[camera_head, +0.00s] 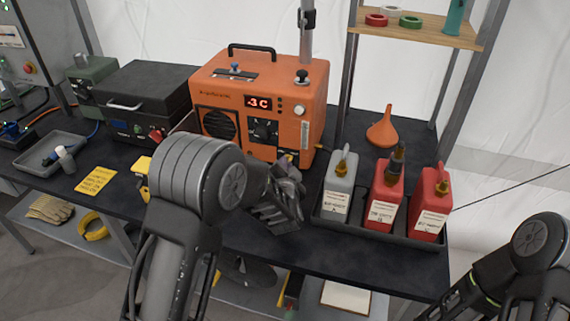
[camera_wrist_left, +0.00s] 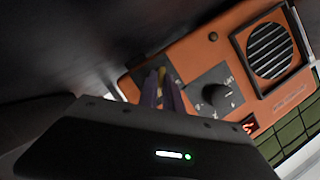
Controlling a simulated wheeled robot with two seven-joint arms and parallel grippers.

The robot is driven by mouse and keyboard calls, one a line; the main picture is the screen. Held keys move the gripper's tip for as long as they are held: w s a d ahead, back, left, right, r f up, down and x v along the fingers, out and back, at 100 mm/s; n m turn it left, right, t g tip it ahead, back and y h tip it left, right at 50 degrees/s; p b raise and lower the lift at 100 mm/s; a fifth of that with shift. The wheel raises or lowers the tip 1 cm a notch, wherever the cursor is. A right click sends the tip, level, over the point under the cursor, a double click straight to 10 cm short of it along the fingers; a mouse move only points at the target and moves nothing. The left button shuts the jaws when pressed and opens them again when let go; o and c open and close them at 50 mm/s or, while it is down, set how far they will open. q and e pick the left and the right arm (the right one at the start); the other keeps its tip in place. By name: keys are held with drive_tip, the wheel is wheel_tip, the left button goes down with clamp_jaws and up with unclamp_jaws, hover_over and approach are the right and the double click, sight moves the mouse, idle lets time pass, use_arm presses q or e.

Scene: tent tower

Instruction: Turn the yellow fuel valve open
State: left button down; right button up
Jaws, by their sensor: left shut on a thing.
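The orange heater unit (camera_head: 262,95) stands on the dark bench, with a red display reading about -3 C and a black dial. My left gripper (camera_head: 287,180) is at the lower right of its front panel and hides that part in the head view. In the left wrist view the two fingers (camera_wrist_left: 161,86) reach the panel beside the black dial (camera_wrist_left: 216,96). They are shut on the yellow fuel valve (camera_wrist_left: 162,74), of which only a small yellow bit shows between them. How far the valve is turned cannot be seen. My right gripper is out of view; only my right arm shows.
A black tray (camera_head: 377,233) with one grey and two red fuel cans stands just right of my left gripper. An orange funnel (camera_head: 382,128) lies behind it. A black case (camera_head: 146,98) and yellow note (camera_head: 96,180) are on the left. A shelf post rises behind the tray.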

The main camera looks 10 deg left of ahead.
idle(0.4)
use_arm(q)
drive_tip(key=c, duration=1.6)
unclamp_jaws()
drive_tip(key=shift+r, duration=0.1)
drive_tip(key=shift+c, duration=0.2)
drive_tip(key=shift+o, duration=0.6)
drive_tip(key=shift+w, duration=0.15)
drive_tip(key=v, duration=0.7)
drive_tip(key=shift+s+d+b, duration=0.1)
drive_tip(key=shift+s+b, duration=0.25)
drive_tip(key=shift+s, duration=0.1)
